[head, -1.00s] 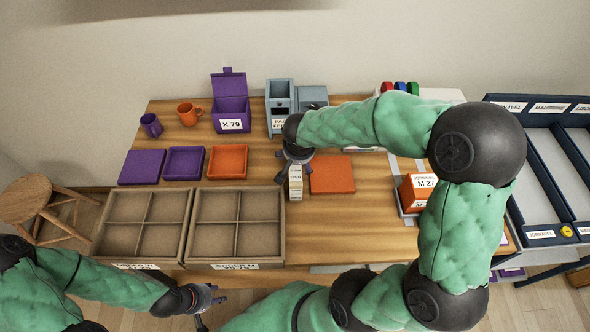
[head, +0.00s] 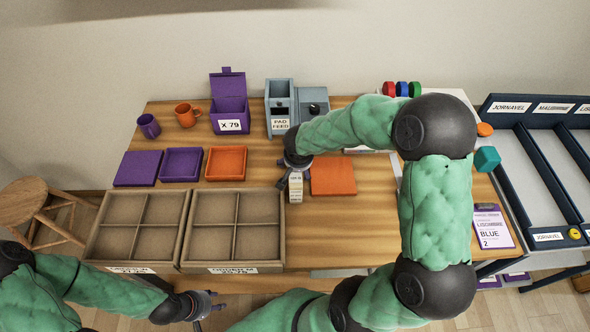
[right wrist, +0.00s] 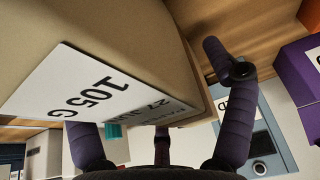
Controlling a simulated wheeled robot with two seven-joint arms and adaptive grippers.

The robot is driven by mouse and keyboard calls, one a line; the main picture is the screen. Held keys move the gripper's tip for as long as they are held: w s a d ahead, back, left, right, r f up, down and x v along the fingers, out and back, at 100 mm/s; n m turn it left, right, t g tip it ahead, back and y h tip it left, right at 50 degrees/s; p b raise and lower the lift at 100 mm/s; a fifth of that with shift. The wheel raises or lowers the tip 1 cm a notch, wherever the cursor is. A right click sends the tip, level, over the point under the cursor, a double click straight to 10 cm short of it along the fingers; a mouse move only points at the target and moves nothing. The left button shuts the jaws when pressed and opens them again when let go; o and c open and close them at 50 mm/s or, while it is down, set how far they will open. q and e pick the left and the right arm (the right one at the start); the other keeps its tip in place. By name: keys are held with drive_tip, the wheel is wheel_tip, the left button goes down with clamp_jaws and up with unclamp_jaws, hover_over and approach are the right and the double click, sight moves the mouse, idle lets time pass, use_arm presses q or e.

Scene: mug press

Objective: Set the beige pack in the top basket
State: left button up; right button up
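The beige pack (head: 296,188) stands upright on the wooden table, left of a flat orange square, with a white label facing front. In the right wrist view the pack (right wrist: 150,45) fills the upper left, and its label reads 105 G. My right gripper (head: 292,176) is at the pack. In the right wrist view one finger stands to the right of the pack with a gap, and another is partly hidden behind it; the gripper looks open. My left gripper (head: 212,306) is open and empty in front of the table. I cannot tell which container is the top basket.
Two divided brown trays (head: 135,264) (head: 230,262) lie at the table's front left. Purple and orange shallow trays (head: 181,164) (head: 226,163) lie behind them. An open purple box (head: 229,107) and a grey pad-feed machine (head: 280,105) stand at the back. A blue rack (head: 520,150) is at right.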

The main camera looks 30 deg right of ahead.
clamp_jaws()
drive_tip(key=shift+r, duration=0.15)
